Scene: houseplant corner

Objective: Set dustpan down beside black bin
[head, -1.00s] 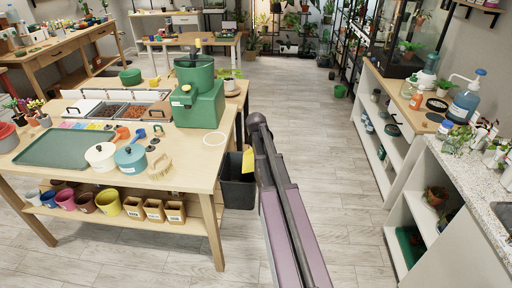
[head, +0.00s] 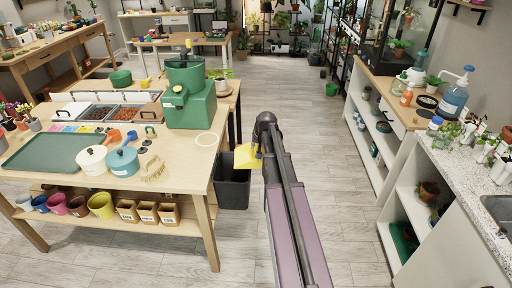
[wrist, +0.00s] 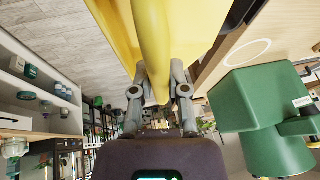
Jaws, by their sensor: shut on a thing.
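The yellow dustpan (head: 246,158) shows in the head view just left of my arm's far end, partly hidden by the arm. In the wrist view the yellow dustpan (wrist: 152,35) fills the top middle, its rounded handle running between the fingers. My gripper (wrist: 159,88) is shut on that handle. The black bin (head: 233,190) stands on the floor at the right end of the potting table, left of my arm. The dustpan overlaps the bin's upper right in the head view; its exact height there is hard to tell.
The wooden potting table (head: 185,181) bears a green machine (head: 189,95) near its right edge, close to the gripper in the wrist view. White shelving (head: 401,190) with a counter stands at right. Grey floor (head: 335,215) between them is clear.

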